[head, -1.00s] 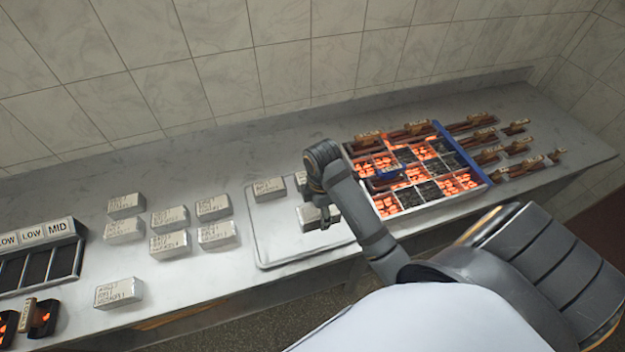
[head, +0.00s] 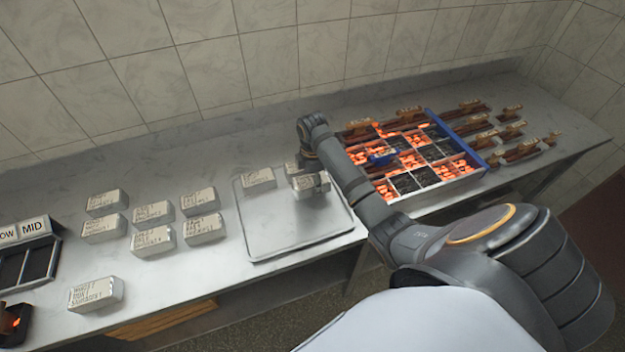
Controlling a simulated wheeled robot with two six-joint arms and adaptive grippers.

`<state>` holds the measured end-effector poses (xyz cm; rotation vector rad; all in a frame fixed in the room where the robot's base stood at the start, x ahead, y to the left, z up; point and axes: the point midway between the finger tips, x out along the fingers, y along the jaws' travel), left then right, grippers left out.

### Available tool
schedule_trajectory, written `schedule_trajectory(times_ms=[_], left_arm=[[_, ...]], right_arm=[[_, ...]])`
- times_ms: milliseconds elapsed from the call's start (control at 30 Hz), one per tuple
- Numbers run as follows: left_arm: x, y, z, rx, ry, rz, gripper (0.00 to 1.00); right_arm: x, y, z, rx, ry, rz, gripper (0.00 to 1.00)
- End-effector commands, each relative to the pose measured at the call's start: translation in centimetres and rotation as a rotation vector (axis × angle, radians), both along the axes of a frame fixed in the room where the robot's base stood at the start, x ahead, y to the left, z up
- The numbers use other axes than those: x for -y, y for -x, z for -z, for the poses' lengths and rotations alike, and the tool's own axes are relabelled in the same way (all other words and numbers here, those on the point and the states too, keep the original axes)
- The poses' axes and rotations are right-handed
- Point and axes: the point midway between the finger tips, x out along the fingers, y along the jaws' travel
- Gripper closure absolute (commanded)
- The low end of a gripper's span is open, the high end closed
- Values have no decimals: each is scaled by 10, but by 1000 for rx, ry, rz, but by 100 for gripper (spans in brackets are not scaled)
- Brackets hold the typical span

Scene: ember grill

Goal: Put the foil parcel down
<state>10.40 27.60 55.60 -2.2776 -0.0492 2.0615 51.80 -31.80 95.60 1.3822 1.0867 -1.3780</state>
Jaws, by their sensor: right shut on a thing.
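Several silver foil parcels with writing on top are in the head view. My right gripper (head: 311,180) is shut on one foil parcel (head: 304,184), over the back right part of a grey metal tray (head: 288,247). I cannot tell whether that parcel touches the tray. My wrist and fingers hide part of it. Another foil parcel (head: 258,179) sits at the tray's back left. A third parcel (head: 292,168) shows just behind the held one, partly hidden. My left gripper is not in view.
Several parcels (head: 152,241) stand on the counter left of the tray. A grill (head: 425,178) with glowing and dark cells lies to the right, with wooden-handled pieces (head: 470,124) beyond it. A labelled rack (head: 28,250) is at the far left. The tray's front is bare.

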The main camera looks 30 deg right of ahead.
Motion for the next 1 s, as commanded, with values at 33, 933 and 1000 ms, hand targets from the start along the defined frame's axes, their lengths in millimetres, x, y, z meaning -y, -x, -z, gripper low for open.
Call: schedule_trajectory(times_ms=[33, 933, 1000], left_arm=[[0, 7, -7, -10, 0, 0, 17], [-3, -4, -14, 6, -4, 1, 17], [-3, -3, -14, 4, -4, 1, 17]], right_arm=[[0, 1, 5, -5, -2, 1, 83], [0, 1, 33, -1, 1, 0, 17], [0, 1, 33, -1, 1, 0, 17]])
